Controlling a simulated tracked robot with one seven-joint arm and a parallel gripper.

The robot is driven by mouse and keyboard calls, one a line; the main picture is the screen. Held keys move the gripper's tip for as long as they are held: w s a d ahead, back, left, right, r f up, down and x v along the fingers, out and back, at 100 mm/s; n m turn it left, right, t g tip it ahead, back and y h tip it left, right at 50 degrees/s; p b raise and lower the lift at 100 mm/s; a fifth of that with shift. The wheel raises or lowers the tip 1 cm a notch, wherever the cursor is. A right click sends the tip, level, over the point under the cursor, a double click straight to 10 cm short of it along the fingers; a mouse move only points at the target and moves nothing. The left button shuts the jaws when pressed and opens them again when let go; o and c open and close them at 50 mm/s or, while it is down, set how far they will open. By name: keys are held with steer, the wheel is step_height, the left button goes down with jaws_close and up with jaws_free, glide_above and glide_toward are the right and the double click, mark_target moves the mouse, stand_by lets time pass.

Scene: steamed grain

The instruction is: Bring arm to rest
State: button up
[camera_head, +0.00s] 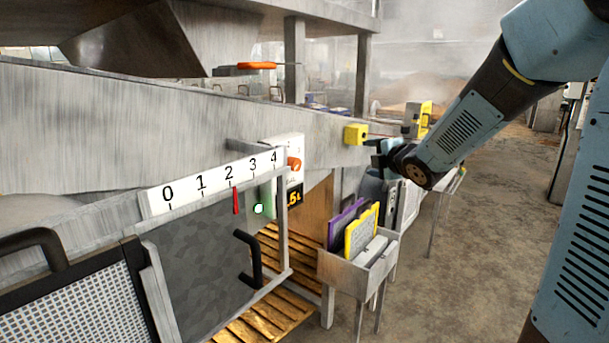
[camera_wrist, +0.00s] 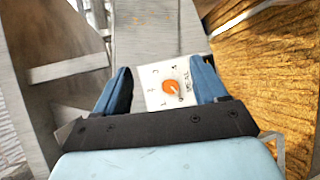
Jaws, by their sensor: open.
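My gripper (camera_head: 380,158) is at the end of my blue and black arm, right of centre in the head view, near a yellow box on the machine's side. In the wrist view my gripper (camera_wrist: 163,88) shows two blue fingers spread apart with nothing held between them. Beyond the fingers is a white dial plate (camera_wrist: 154,73) with an orange knob (camera_wrist: 170,87). An orange knob (camera_head: 294,163) on a white panel also shows in the head view, left of my gripper and apart from it.
A numbered scale (camera_head: 215,183) with a red pointer (camera_head: 235,200) is on the machine's front. A small bin (camera_head: 345,268) with purple and yellow boards stands below my gripper. A yellow box (camera_head: 356,134) sits close to my gripper. The floor (camera_head: 480,260) at the right is clear.

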steer(key=s+d+r+m+g+h, duration=0.1)
steer(key=s+d+m+g+h, duration=0.2)
steer(key=s+m, duration=0.45)
steer(key=s+d+r+m+g+h, duration=0.1)
steer(key=s+d+m+h, duration=0.25)
steer(key=s+m, duration=0.35)
steer(key=s+f+m+g, duration=0.2)
steer(key=s+m, duration=0.2)
steer(key=s, duration=0.6)
steer(key=s+a+f+m+g+y, duration=0.1)
steer(key=s+m, duration=0.3)
steer(key=s, duration=0.5)
steer(key=shift+s+a+f+g, duration=0.2)
steer(key=shift+s+f+g, duration=0.25)
steer(key=shift+g, duration=0.45)
steer(key=shift+w+y, duration=0.15)
steer(key=shift+y, duration=0.1)
steer(key=shift+c, duration=0.3)
